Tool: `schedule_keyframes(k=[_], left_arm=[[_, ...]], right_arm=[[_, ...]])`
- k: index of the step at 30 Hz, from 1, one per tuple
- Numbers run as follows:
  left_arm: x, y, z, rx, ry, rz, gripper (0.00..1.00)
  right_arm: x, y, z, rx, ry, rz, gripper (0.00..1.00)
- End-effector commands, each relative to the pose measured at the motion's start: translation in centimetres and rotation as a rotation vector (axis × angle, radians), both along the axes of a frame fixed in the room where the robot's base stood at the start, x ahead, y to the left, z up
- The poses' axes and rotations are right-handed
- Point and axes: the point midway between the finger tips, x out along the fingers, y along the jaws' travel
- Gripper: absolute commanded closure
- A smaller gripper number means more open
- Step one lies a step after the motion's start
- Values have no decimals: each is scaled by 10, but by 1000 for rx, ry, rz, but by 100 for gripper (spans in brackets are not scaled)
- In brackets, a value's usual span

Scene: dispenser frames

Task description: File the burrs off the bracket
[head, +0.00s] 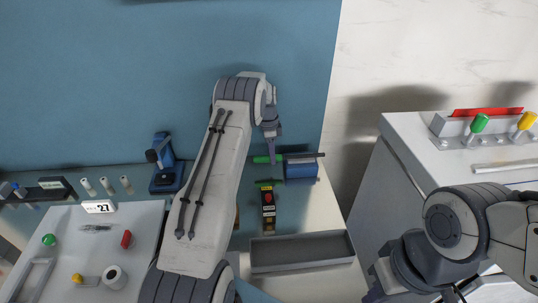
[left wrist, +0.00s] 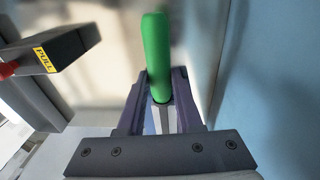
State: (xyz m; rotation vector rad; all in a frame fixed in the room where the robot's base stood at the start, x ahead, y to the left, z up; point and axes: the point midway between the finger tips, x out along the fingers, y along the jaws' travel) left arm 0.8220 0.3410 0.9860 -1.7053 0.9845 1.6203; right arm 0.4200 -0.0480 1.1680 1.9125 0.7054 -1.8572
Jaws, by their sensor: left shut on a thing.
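My left gripper (head: 273,160) points down at the back of the workbench. It is shut on a file with a green handle (head: 261,159). In the left wrist view the green handle (left wrist: 156,55) stands out between the fingers (left wrist: 162,122), with a grey metal part below it. A blue block-like fixture (head: 301,168), perhaps a vise, sits just right of the gripper, with a dark bar along its top. I cannot make out the bracket or its burrs. My right arm shows at the lower right, but its gripper is out of view.
A black device with a red knob (head: 268,197) stands in front of the gripper; its yellow PULL label (left wrist: 44,59) shows in the wrist view. A grey open tray (head: 302,265) lies nearer. A blue stand (head: 166,170) is left. A white cabinet (head: 405,150) stands right.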

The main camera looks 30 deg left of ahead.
Motion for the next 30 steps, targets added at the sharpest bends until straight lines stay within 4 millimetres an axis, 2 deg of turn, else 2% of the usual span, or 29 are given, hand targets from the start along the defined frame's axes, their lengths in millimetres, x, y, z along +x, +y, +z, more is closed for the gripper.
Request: schedule_keyframes(k=[10,30], left_arm=[[0,0,6,0,-1,0,100],[1,0,61,1,-3,0,100]], right_arm=[[0,0,4,0,0,0,100],[0,0,36,0,0,0,100]])
